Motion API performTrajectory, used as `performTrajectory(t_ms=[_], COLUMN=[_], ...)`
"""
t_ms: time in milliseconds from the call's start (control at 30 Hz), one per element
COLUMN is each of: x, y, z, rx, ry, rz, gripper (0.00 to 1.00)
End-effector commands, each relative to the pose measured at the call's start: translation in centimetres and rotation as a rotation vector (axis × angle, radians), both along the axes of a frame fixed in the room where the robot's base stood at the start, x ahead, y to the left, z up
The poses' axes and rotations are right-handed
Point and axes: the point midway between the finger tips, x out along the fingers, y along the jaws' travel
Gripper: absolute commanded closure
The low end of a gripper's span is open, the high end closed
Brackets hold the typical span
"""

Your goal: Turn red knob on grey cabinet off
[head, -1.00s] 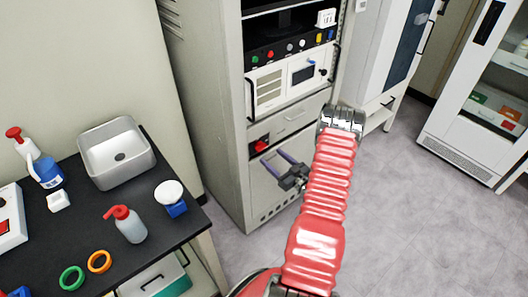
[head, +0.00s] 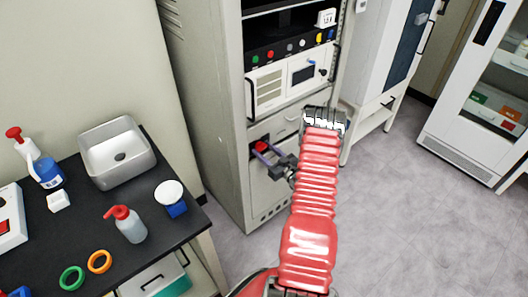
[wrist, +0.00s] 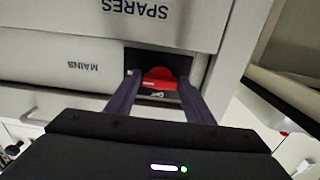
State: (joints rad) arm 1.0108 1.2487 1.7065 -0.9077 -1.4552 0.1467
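The grey cabinet (head: 215,110) stands in the middle of the head view. Its red knob (head: 262,146) sits in a dark recess low on the front, and the knob also shows in the wrist view (wrist: 160,80). My gripper (head: 258,151) is at the recess, with its fingers pointing at the cabinet. In the wrist view the two fingers (wrist: 158,92) are apart, one on each side of the knob. I cannot tell whether they touch it. The knob's lower part is partly hidden.
A drawer marked SPARES (wrist: 150,20) is by the recess, and a panel marked MAINS (wrist: 60,65) is beside it. A black bench (head: 90,215) with a metal basin (head: 118,153) and bottles stands at left. The floor (head: 400,220) at right is clear.

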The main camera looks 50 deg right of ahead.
Motion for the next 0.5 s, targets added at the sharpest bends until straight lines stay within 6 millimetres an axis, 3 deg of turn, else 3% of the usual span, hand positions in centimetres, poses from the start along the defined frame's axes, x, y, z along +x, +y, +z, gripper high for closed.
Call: performTrajectory(t_ms=[367,500], x=[-0.01,0.01], y=[0.00,0.21], z=[0.01,0.01], rx=[0.000,-0.002], ry=[0.000,0.000], rz=[0.000,0.002], gripper=[0.79,0.80])
